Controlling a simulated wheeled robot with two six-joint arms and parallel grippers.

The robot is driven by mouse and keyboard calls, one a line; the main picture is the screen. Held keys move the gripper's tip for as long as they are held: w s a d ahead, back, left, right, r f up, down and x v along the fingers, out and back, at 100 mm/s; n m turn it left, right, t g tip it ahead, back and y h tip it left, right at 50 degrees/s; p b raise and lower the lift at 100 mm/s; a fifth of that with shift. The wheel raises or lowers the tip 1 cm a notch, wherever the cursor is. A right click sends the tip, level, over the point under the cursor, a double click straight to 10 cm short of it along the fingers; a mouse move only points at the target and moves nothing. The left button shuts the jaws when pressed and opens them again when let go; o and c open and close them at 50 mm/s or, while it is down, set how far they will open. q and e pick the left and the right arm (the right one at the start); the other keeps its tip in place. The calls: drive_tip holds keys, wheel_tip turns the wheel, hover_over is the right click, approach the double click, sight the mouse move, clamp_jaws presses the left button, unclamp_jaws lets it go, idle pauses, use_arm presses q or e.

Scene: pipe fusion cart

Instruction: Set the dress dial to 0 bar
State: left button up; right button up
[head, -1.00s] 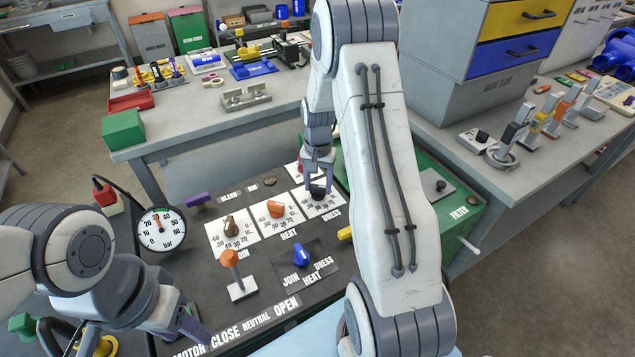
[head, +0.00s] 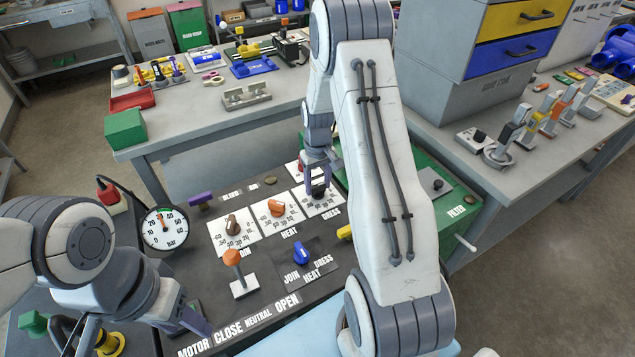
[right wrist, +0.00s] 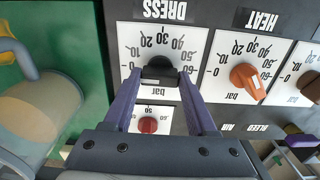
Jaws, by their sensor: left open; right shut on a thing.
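The dress dial has a black knob (head: 319,190) on a white scale plate, at the right end of the row of dials on the dark panel. My right gripper (head: 318,180) reaches down from above and is shut on this knob. In the right wrist view, its purple fingers (right wrist: 159,82) sit on either side of the black knob (right wrist: 158,65). The scale plate (right wrist: 138,36) appears upside down there, and I cannot read the pointer's exact setting. My left gripper (head: 145,335) is open and empty at the lower left, by the panel's front left corner.
The orange heat dial (head: 276,208) and brown join dial (head: 232,225) stand left of the dress dial. A small red knob (right wrist: 148,124) is close to my right fingers. A pressure gauge (head: 165,229), an orange-topped lever (head: 233,260) and a blue selector (head: 301,253) are nearby.

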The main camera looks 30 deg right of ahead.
sight(318, 185)
drive_tip(key=shift+w, duration=0.1)
idle(0.5)
drive_tip(key=o, duration=1.4)
drive_tip(key=shift+c, duration=0.2)
drive_tip(key=shift+r, duration=0.1)
wheel_tip(318, 185, up, 10)
drive_tip(key=shift+r+b, duration=0.2)
drive_tip(key=shift+b, duration=0.1)
